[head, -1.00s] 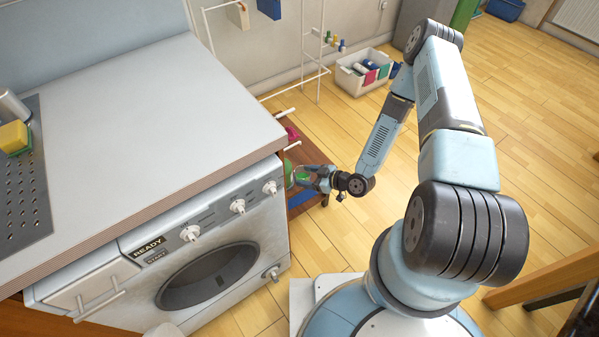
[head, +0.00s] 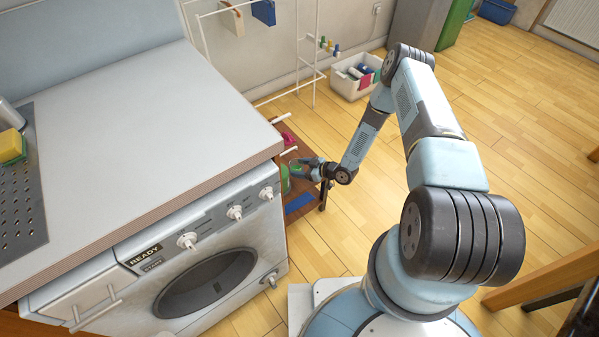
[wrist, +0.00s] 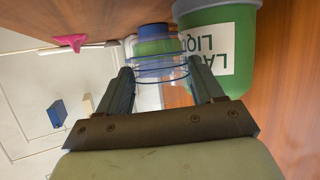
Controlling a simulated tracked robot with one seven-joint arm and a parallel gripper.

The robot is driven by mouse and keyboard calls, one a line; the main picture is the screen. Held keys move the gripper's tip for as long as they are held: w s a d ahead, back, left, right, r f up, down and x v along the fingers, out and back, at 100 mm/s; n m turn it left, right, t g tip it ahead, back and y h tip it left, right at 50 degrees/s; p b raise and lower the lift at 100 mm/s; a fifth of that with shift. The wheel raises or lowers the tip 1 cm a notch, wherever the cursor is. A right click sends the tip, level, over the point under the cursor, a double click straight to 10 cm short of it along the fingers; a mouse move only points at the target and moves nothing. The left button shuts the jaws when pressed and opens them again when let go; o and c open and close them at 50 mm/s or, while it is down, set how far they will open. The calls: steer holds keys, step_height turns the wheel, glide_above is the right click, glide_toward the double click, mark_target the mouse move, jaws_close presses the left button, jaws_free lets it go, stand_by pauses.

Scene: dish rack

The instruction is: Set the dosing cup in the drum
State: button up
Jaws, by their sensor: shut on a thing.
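The dosing cup (wrist: 160,70) is clear with thin blue rings, and it sits between the two fingers of my gripper (wrist: 165,88) in the wrist view. My gripper is shut on it. In the head view my gripper (head: 300,170) is over the low brown table, right of the washing machine, and the cup is too small to make out. The drum's round dark front (head: 205,284) is in the white washing machine (head: 130,295); I cannot tell whether its door is open.
A green laundry liquid container (wrist: 222,50) stands just right of the cup in the wrist view. A green, blue-topped object (wrist: 155,42) is behind the cup. A blue flat piece (head: 299,203) and a pink item (head: 288,138) lie on the brown table (head: 312,214).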

steer(key=shift+w+f, duration=0.25)
steer(key=shift+f, duration=0.7)
steer(key=shift+w+f, duration=0.2)
steer(key=shift+f, duration=0.7)
steer(key=shift+f, duration=0.15)
steer(key=o, duration=1.2)
steer(key=shift+c, duration=0.2)
steer(key=v, duration=1.3)
steer(key=shift+d, duration=0.35)
